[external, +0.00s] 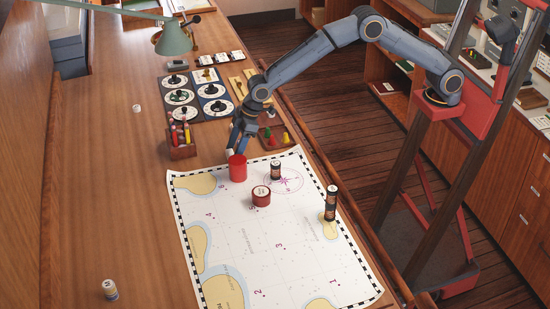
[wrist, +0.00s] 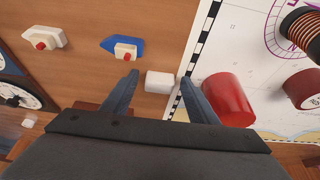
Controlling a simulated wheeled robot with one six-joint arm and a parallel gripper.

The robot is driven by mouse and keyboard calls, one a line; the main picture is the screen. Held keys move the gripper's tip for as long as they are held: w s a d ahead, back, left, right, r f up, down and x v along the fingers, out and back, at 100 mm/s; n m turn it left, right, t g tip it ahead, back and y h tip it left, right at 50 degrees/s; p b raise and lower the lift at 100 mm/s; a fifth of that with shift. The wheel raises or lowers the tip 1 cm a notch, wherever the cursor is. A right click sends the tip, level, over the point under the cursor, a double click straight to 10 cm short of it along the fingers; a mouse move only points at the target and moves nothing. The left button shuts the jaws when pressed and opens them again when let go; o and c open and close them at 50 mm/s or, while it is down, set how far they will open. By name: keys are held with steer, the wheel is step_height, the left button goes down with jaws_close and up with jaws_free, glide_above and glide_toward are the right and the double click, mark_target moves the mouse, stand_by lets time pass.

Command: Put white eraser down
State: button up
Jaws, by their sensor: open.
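The white eraser (wrist: 160,82) lies on the wooden table just outside the chart's checkered border in the wrist view. My gripper (wrist: 160,77) is open, with one finger on each side of the eraser and a gap showing at least on the left. In the external view my gripper (external: 238,143) is low over the table at the chart's far edge. The eraser shows there as a small pale patch (external: 229,152) below the fingers, partly hidden.
A red cylinder (external: 237,167) stands on the chart (external: 270,250) close to my gripper; it also shows in the wrist view (wrist: 228,100). A pen holder (external: 181,150) is to the left. Two toy boats, one blue (wrist: 122,47), one white (wrist: 42,38), lie nearby. The left table is mostly clear.

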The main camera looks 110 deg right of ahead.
steer(key=shift+r, duration=0.45)
steer(key=b+v, duration=0.4)
steer(key=v, duration=0.7)
steer(key=s+a+f+g, duration=0.1)
steer(key=s+f, duration=0.3)
steer(key=s, duration=1)
steer(key=s+a+f+g, duration=0.1)
steer(key=s+f, duration=0.3)
steer(key=s, duration=1)
steer(key=s+a+f+g, duration=0.1)
steer(key=s+f, duration=0.3)
steer(key=s, duration=1.1)
steer(key=shift+a, duration=0.9)
